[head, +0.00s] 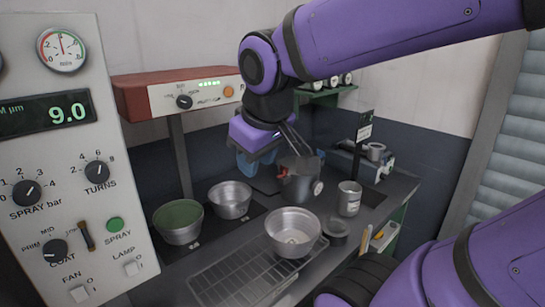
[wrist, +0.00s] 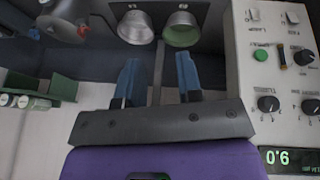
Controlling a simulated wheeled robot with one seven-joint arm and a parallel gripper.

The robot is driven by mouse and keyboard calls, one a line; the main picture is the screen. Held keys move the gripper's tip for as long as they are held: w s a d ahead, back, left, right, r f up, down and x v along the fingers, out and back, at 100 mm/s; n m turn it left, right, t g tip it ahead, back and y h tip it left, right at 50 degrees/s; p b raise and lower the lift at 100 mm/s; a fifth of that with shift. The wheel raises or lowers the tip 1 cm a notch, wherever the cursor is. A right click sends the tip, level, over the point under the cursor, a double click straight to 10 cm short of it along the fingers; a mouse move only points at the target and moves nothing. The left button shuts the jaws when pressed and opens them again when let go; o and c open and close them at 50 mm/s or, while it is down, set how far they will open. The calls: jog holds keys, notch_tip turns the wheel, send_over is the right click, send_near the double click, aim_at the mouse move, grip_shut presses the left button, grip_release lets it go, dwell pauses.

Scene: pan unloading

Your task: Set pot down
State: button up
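My gripper (head: 256,166) points down over the back of the bench. In the wrist view its two blue fingers (wrist: 158,80) are apart, with nothing between them. A metal pot with a green inside (head: 180,222) stands upright at the left of the bench; it also shows in the wrist view (wrist: 181,30). A plain metal pot (head: 230,200) stands beside it and also shows in the wrist view (wrist: 136,26). Another metal pot (head: 293,232) stands nearer the front, by the wire rack. My gripper is apart from all three pots.
A wire rack (head: 240,277) lies at the bench front. A grey vessel with a red part (head: 298,182) is just right of my gripper. A metal can (head: 349,198) and a dark round container (head: 336,230) stand further right. A control panel (head: 75,160) rises at left; a red-topped unit (head: 180,92) overhangs behind.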

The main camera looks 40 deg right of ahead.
jog(key=shift+m+t+y, duration=0.3)
jog(key=shift+m+y, duration=0.4)
jog(key=shift+s+r, duration=0.25)
jog(key=shift+s, duration=0.45)
jog(key=shift+s+r, duration=0.25)
jog(key=shift+s, duration=0.5)
jog(key=shift+s+r, duration=0.25)
jog(key=shift+s, duration=0.45)
